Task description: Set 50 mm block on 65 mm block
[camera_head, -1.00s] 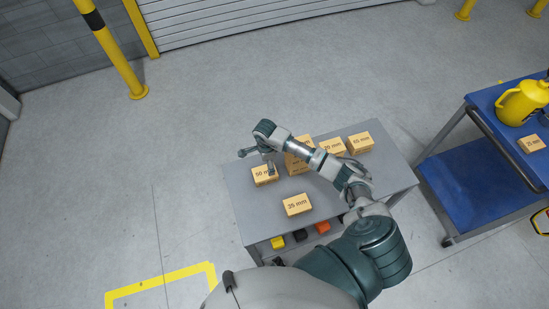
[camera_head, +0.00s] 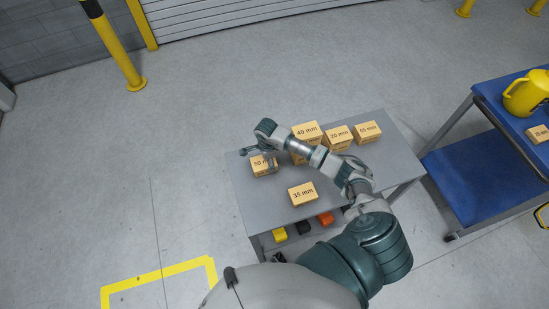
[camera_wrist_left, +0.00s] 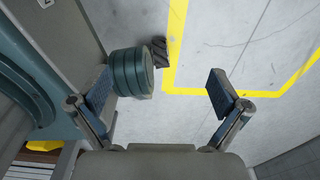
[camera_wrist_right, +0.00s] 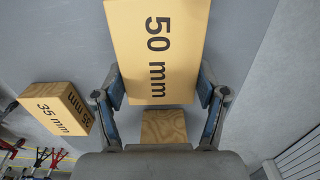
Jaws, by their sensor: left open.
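The 50 mm block (camera_wrist_right: 157,50) is a tan box with its label facing up. It lies between the two fingers of my right gripper (camera_wrist_right: 162,88), which appear to press on its sides. In the head view this 50 mm block (camera_head: 260,167) is at the left end of the grey table, partly covered by my right gripper (camera_head: 262,153). I cannot tell whether it is clear of the tabletop.
My right arm crosses above the table. A blue cart (camera_head: 475,175) stands at the right with a yellow jug (camera_head: 525,93).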

